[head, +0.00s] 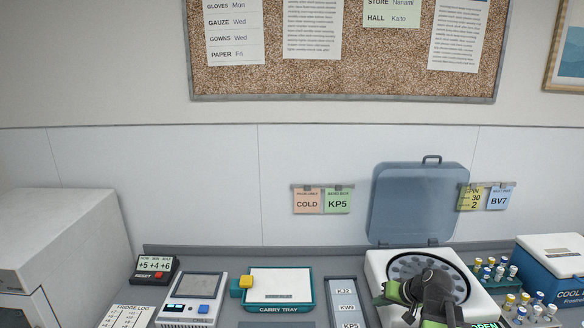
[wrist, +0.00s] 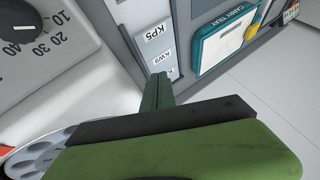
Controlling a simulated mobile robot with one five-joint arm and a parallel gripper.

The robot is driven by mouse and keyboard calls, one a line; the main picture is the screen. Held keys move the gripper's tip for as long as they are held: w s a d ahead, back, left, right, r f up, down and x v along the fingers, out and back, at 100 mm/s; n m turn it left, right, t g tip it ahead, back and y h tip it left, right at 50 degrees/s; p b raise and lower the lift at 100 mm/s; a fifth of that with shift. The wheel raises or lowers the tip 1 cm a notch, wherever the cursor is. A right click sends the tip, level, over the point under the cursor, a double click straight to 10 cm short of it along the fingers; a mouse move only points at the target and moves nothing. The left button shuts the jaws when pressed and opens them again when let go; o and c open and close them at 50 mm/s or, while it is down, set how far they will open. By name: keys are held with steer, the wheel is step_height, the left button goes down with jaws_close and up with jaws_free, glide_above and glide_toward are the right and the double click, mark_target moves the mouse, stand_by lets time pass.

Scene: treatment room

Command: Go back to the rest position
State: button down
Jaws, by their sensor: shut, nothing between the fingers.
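My gripper (head: 382,298) is over the left part of the open white centrifuge (head: 378,264) in the head view, with my dark arm behind it. In the wrist view its green fingers (wrist: 158,85) are closed together and hold nothing. They point toward the strip of labelled slots beside the centrifuge. The centrifuge's blue lid (head: 418,200) stands raised, and my arm hides part of its round rotor (head: 408,266). I cannot tell the gripper's exact height above the machine.
A carry tray (head: 279,309) and a labelled rack strip (head: 342,292) lie left of the centrifuge. Several capped tubes (head: 490,270) and a blue cooler (head: 552,268) stand to its right. A fridge log (head: 126,317) and small device (head: 190,300) are at left.

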steer(key=s+a+f+n+g+h, duration=0.1)
steer(key=s+a+f+n+g, duration=0.15)
steer(key=a, duration=0.75)
steer(key=s+a+f+n+g, duration=0.2)
steer(key=s+a+f, duration=0.1)
steer(key=a, duration=0.8)
steer(key=s+d+m+g+h, duration=0.2)
steer(key=s+d, duration=0.2)
steer(key=s, duration=0.1)
steer(key=shift+d+f+h+b, duration=0.2)
steer(key=shift+f+h+b, duration=0.1)
steer(key=shift+f+h, duration=0.1)
stand_by(0.9)
